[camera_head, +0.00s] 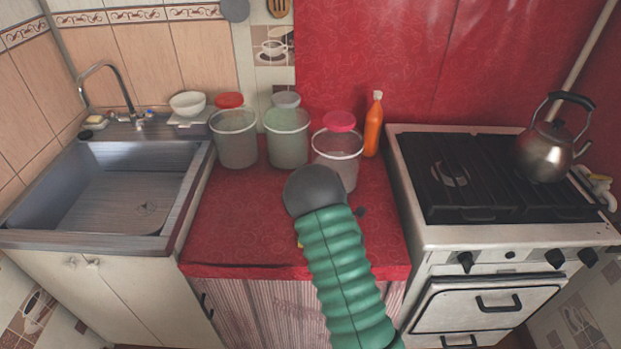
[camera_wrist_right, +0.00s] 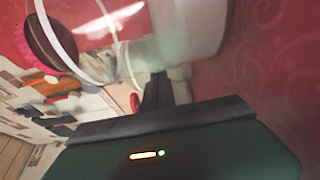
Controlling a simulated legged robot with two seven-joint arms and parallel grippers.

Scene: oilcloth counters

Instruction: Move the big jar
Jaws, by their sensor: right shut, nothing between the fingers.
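Three large translucent tubs with white rims stand in a row on the red counter: a left one (camera_head: 236,145), a middle one (camera_head: 287,145) and a right one (camera_head: 340,168). I cannot tell which is the big jar. A red lid (camera_head: 229,100), a pale lid (camera_head: 286,99) and a pink lid (camera_head: 340,121) show at their backs. My right arm reaches over the counter in front of the right tub and hides its lower part. In the right wrist view my right gripper (camera_wrist_right: 157,88) is shut and empty, close to a pale translucent tub (camera_wrist_right: 190,30). My left gripper is out of view.
An orange bottle (camera_head: 373,126) stands behind the right tub. A stove (camera_head: 440,236) with a kettle (camera_head: 547,148) is at the right. A sink (camera_head: 110,195) and a white bowl (camera_head: 187,103) are at the left. The counter's front left is clear.

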